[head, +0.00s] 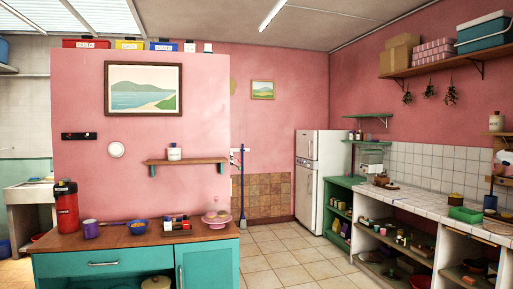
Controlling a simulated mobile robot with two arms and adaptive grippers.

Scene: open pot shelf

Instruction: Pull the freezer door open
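A white fridge-freezer (334,150) stands upright in the far corner of the room, right of the picture's middle. Its narrow front faces left and towards me. The small upper door, the freezer door (304,146), looks shut. The taller lower door (305,192) below it also looks shut. A dark upright handle shows near the right edge of the doors, too small to make out well. Neither of my grippers is in view, and the fridge is well across the room from me.
A teal cabinet (104,262) with a wooden top stands close at front left, before a pink partition wall (85,100). Open tiled floor (285,250) leads to the fridge. A green shelf unit (340,184) and a white tiled counter (420,200) line the right side. A blue broom (242,190) leans near the partition.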

